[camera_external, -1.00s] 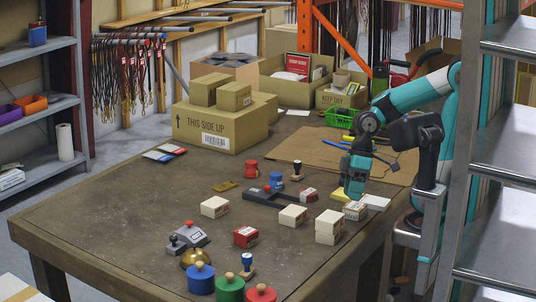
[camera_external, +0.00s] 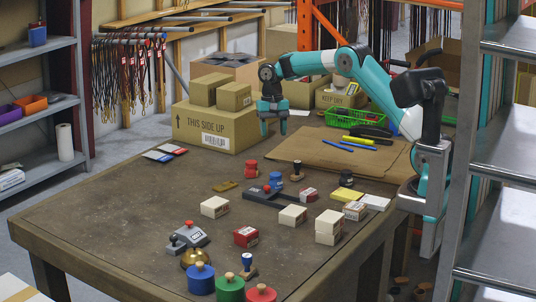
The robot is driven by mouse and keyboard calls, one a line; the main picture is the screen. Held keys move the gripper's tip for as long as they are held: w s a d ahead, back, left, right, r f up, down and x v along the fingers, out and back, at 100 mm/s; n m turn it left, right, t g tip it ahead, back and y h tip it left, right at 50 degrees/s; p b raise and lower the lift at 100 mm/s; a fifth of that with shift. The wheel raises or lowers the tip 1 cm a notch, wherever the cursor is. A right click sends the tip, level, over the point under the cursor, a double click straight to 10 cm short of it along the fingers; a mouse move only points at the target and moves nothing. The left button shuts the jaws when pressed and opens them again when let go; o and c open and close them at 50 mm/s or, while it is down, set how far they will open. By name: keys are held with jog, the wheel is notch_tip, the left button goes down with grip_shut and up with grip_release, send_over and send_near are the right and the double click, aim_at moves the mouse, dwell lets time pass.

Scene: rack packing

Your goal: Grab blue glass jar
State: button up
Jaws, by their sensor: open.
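My gripper (camera_external: 273,132) is open and empty, fingers pointing down, above the back of the table beside the cardboard boxes. It is behind the small blue container and far from the front jars.
A small red container (camera_external: 251,169), several small white boxes (camera_external: 214,207), a red box (camera_external: 246,237) and a brass bell (camera_external: 195,258) stand on the table. A large cardboard box (camera_external: 215,128) is left of my gripper. The table's left side is mostly clear.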

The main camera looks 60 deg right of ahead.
aim_at(276, 174)
jog(key=f, duration=0.3)
jog(key=s+a+f, duration=0.1)
jog(key=f, duration=0.7)
jog(key=shift+s+a, duration=0.15)
jog(key=f, duration=0.1)
jog(key=s+f, duration=0.1)
jog(key=f, duration=0.1)
jog(key=a+f, duration=0.1)
jog(key=f, duration=0.1)
jog(key=shift+s+f, duration=0.15)
jog(key=shift+f, duration=0.05)
jog(key=shift+c, duration=0.2)
jog(key=c, duration=0.6)
